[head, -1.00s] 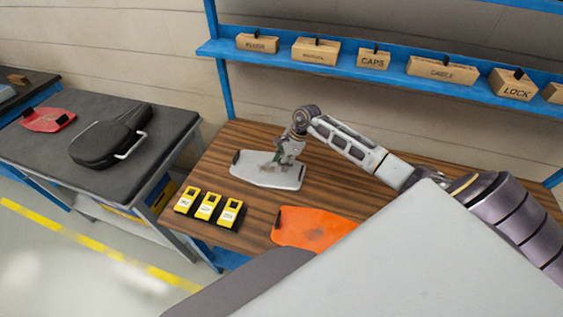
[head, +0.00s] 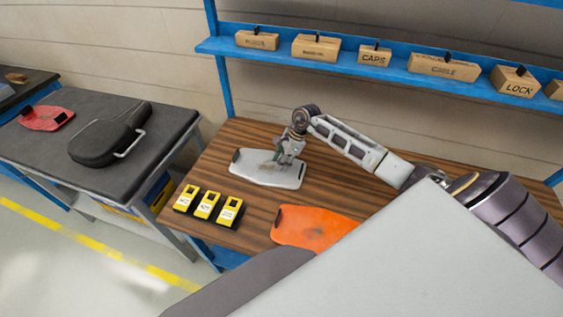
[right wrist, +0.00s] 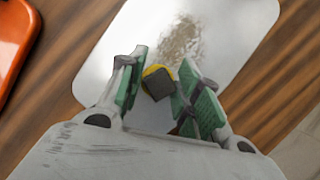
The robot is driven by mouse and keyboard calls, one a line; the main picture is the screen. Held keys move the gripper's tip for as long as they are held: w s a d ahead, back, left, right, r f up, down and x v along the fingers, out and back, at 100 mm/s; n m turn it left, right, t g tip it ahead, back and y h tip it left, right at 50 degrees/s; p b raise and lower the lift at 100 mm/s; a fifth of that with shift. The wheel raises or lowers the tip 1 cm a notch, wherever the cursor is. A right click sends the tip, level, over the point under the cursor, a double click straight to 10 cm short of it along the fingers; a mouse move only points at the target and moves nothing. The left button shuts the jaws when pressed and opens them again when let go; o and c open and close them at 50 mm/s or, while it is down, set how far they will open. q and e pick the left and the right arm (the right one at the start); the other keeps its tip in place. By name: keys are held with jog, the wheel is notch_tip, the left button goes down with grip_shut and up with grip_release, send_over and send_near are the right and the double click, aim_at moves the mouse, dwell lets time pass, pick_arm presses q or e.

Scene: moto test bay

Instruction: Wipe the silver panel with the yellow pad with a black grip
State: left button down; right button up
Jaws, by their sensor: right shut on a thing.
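In the right wrist view the panel (right wrist: 116,38) carries a brownish smudge (right wrist: 182,42) just beyond the pad. My right gripper (head: 282,160) is over the panel's middle. In the right wrist view its green-padded fingers (right wrist: 156,88) are shut on the black grip of the yellow pad (right wrist: 157,80). Only a yellow edge of the pad shows; I cannot tell whether it touches the panel. My left gripper is not in view.
An orange panel (head: 315,228) lies at the table's front, and several yellow devices (head: 206,206) stand at its left corner. A blue shelf (head: 300,58) with labelled boxes is behind. A grey table (head: 60,150) at left holds a black case (head: 105,140) and a red panel (head: 45,118).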

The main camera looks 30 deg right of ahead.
jog(key=shift+w+a+b, duration=1.05)
jog(key=shift+w+a, duration=0.15)
jog(key=shift+w, duration=0.2)
jog(key=shift+w+a+f+b, duration=0.15)
jog(key=shift+w+a+b, duration=1.1)
jog(key=shift+w+b, duration=0.1)
jog(key=shift+w+a, duration=0.1)
jog(key=shift+w+a+f+b, duration=0.1)
jog(key=shift+w+a+b, duration=0.2)
jog(key=shift+w+b, duration=0.05)
jog(key=shift+w+a+b, duration=0.65)
jog(key=shift+w+a, duration=0.2)
jog(key=shift+w, duration=0.15)
jog(key=shift+d, duration=0.1)
